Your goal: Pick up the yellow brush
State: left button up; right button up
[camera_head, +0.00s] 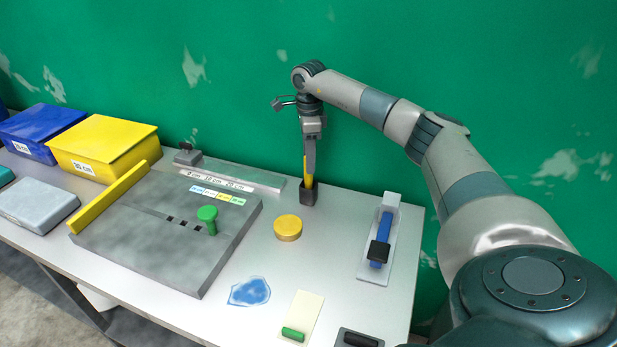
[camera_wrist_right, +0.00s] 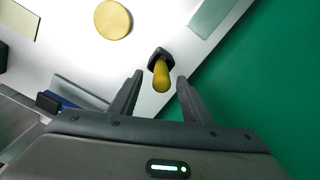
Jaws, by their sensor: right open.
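The yellow brush (camera_head: 309,169) stands upright in a small dark holder (camera_head: 308,194) near the back edge of the table. Its yellow handle (camera_wrist_right: 162,77) points up toward the camera in the right wrist view, with the dark holder (camera_wrist_right: 160,54) below it. My right gripper (camera_head: 309,165) is pointed down over the brush. In the right wrist view its two fingers (camera_wrist_right: 157,86) are apart, with the handle's top between or just beyond their tips. No contact shows. My left gripper is not in view.
A round yellow disc (camera_head: 288,228) lies left of the holder. A grey board (camera_head: 165,225) with a green knob (camera_head: 208,217) fills the middle. A blue-handled tool (camera_head: 380,240) lies on a white stand to the right. The green wall (camera_head: 230,90) is close behind the holder.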

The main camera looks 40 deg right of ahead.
aim_at(309, 179)
jog(key=shift+f+p, duration=0.5)
jog(key=shift+p, duration=0.15)
notch_tip(309, 179, down, 3)
jog(key=shift+w+r+p, duration=0.1)
jog(key=shift+p, duration=0.75)
jog(key=shift+f, duration=0.7)
grip_shut()
